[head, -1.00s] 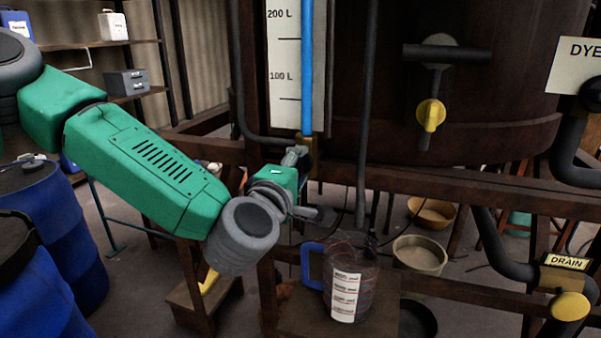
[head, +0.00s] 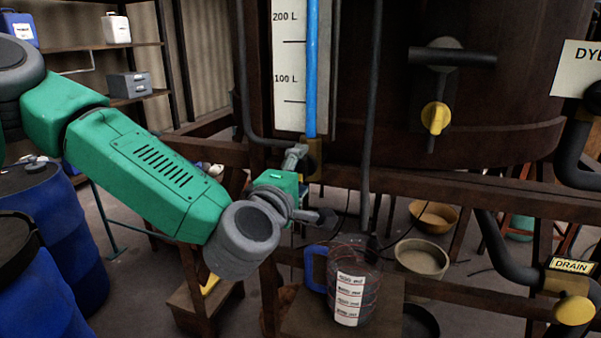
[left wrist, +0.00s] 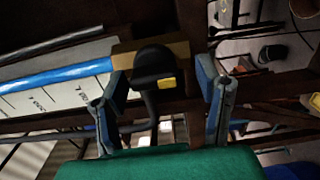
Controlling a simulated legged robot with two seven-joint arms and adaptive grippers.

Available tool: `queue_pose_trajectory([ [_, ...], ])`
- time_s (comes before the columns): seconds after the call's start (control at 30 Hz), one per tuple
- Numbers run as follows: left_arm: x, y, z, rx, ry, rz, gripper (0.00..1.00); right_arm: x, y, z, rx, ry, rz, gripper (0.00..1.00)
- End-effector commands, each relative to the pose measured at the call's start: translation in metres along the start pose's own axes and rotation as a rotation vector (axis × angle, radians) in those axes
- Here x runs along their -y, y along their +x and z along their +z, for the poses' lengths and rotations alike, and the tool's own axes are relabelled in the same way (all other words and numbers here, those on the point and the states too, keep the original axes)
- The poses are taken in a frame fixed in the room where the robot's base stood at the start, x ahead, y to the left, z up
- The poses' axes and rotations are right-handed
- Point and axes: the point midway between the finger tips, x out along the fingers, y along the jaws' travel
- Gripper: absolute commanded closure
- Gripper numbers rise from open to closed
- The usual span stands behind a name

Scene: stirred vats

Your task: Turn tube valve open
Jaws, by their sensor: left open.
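The sight tube (head: 312,70) is blue and runs down beside a white litre scale to a brass block (head: 314,165) at its foot. In the left wrist view the tube valve (left wrist: 153,66) has a dark rounded handle with a yellow patch, in front of the brass block (left wrist: 181,52). My left gripper (head: 311,186) is open at the foot of the tube. In the left wrist view its fingers (left wrist: 163,100) stand on either side of the handle, with gaps visible on both sides. In the head view the handle is mostly hidden by my gripper. My right gripper is not in view.
A measuring jug (head: 352,285) with a blue handle stands on a wooden stool below the gripper. A wooden beam (head: 450,190) runs across under the vat. A yellow vat tap (head: 435,118) and a drain valve (head: 574,309) are to the right. Blue drums (head: 50,230) stand at left.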

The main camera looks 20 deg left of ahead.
Motion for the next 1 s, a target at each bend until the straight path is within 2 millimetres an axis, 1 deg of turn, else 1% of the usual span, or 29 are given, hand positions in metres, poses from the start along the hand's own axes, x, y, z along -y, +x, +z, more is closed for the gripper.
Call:
queue_pose_trajectory([
  [0.13, 0.000, -0.016, 0.000, 0.003, 0.000, 0.000, 0.41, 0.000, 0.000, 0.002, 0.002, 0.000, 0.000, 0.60],
  [0.3, 0.001, -0.045, 0.000, 0.003, 0.000, -0.003, 0.41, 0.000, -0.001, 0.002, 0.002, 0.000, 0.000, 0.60],
  [0.4, 0.002, -0.060, -0.001, 0.002, 0.000, -0.004, 0.41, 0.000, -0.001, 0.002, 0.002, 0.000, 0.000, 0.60],
  [0.5, 0.002, -0.069, -0.002, 0.001, -0.001, -0.004, 0.41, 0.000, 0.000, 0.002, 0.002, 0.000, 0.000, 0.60],
  [0.63, 0.002, -0.074, -0.002, 0.001, -0.001, -0.004, 0.41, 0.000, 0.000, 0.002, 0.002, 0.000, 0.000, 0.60],
  [1.0, 0.002, -0.074, -0.002, 0.000, -0.001, -0.003, 0.41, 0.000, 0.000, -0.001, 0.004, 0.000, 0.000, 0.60],
])
